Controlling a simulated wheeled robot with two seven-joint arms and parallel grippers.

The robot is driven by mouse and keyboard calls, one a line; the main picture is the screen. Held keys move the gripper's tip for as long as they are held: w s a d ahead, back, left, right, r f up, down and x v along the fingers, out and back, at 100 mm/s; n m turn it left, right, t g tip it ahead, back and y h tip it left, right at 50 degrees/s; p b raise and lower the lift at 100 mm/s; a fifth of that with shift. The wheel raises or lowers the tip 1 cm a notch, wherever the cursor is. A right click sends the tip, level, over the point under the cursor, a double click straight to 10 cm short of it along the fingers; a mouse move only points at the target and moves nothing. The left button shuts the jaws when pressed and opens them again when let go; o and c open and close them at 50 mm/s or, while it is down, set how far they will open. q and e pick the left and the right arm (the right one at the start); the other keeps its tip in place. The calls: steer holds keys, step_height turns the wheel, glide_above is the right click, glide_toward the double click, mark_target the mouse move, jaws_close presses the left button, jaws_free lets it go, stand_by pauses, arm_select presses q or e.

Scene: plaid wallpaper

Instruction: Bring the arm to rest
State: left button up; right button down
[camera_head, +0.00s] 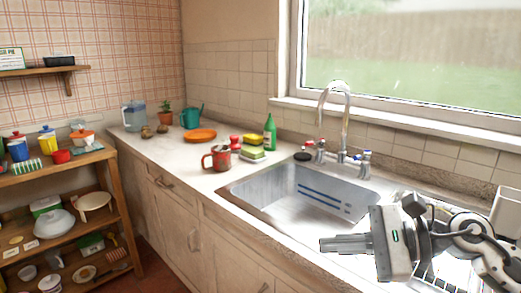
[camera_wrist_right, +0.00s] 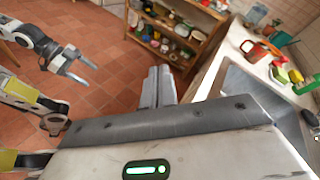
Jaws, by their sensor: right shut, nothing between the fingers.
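My right gripper (camera_head: 324,244) is shut and empty. It is level in front of the sink at the lower right of the head view, its fingers pointing left over the counter's front edge. In the right wrist view its two fingers (camera_wrist_right: 158,72) lie together, with the tiled floor and shelf beyond. My left gripper (camera_wrist_right: 92,76) shows at the upper left of the right wrist view, over the floor, with its fingers apart and nothing between them. It is not in the head view.
The steel sink (camera_head: 290,189) with its tall faucet (camera_head: 347,115) lies beyond my right gripper. A red mug (camera_head: 217,158), a green bottle (camera_head: 270,133) and sponges (camera_head: 252,152) stand left of it. A wooden shelf (camera_head: 62,240) holds dishes. The floor (camera_wrist_right: 105,60) is clear.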

steer(key=s+f+n+t+h, duration=0.2)
steer(key=s+f+n, duration=0.3)
steer(key=f, duration=0.4)
steer(key=s+d+f+n+t+h, duration=0.1)
steer(key=s+f+n+h, duration=0.4)
steer(key=f, duration=0.5)
steer(key=s+f+n+t+h, duration=0.3)
steer(key=s+f+n, duration=0.3)
steer(key=f+n, duration=0.2)
step_height(320, 180, down, 2)
steer(key=shift+s+d+f+h, duration=0.15)
steer(key=shift+d+f+h, duration=0.15)
steer(key=shift+h, duration=0.4)
